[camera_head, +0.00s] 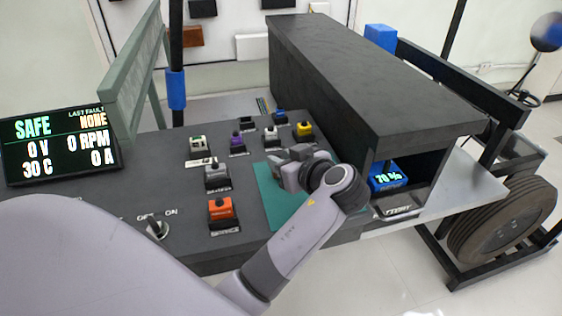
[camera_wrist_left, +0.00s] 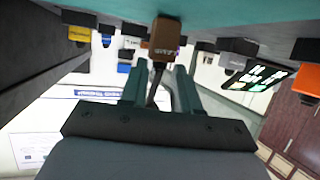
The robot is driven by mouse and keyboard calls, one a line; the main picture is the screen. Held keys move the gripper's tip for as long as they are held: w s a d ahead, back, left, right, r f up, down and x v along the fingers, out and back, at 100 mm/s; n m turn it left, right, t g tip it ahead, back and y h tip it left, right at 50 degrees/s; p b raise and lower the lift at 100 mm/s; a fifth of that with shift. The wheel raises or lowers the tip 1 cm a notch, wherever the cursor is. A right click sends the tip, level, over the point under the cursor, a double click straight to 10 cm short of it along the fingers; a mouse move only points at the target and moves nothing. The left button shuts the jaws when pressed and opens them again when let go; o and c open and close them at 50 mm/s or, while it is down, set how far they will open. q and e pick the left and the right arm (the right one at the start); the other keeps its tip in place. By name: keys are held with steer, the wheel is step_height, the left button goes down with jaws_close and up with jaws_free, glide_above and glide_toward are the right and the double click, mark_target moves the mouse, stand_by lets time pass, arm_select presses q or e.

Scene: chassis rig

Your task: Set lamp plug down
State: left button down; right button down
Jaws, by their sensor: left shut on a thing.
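My left gripper (camera_head: 280,160) is low over the green mat (camera_head: 273,203) on the dark bench top. In the left wrist view the gripper (camera_wrist_left: 162,67) is shut on the lamp plug (camera_wrist_left: 163,40), a small brown block with a label and a dark lead below it. The plug is close against the green mat (camera_wrist_left: 225,16) in that view; I cannot tell whether they touch. In the head view the plug is hidden by my gripper and wrist. My right gripper is not in view.
Coloured plugs in sockets stand left of and behind the mat, including an orange one (camera_head: 221,208) and a yellow one (camera_head: 304,129). A dark box-like housing (camera_head: 375,70) rises at the right, with a blue "70 %" display (camera_head: 388,177). A status screen (camera_head: 60,143) reads SAFE.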

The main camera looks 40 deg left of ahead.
arm_select(q)
steer(key=shift+d+f, duration=0.1)
steer(key=c, duration=0.8)
jaws_free()
